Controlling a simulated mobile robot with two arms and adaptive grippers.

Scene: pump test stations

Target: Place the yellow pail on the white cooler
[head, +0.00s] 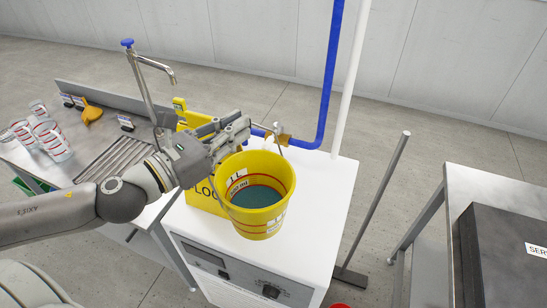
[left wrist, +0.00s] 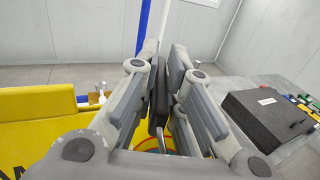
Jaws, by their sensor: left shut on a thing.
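The yellow pail (head: 262,220) has red bands, dark print and a blue-green inside. It is upright over the top of the white cooler (head: 325,205), a white cabinet with a dial and a display on its front. I cannot tell whether its base touches the cooler. My right gripper is not in view.
A yellow lettered panel (head: 203,196) stands beside the pail on the left. A brass fitting (head: 283,139), blue pipe (head: 329,85) and white pipe (head: 350,75) are behind. A sink bench with several cups (head: 55,148) is left. A pole (head: 378,200) and black case (head: 505,255) are right.

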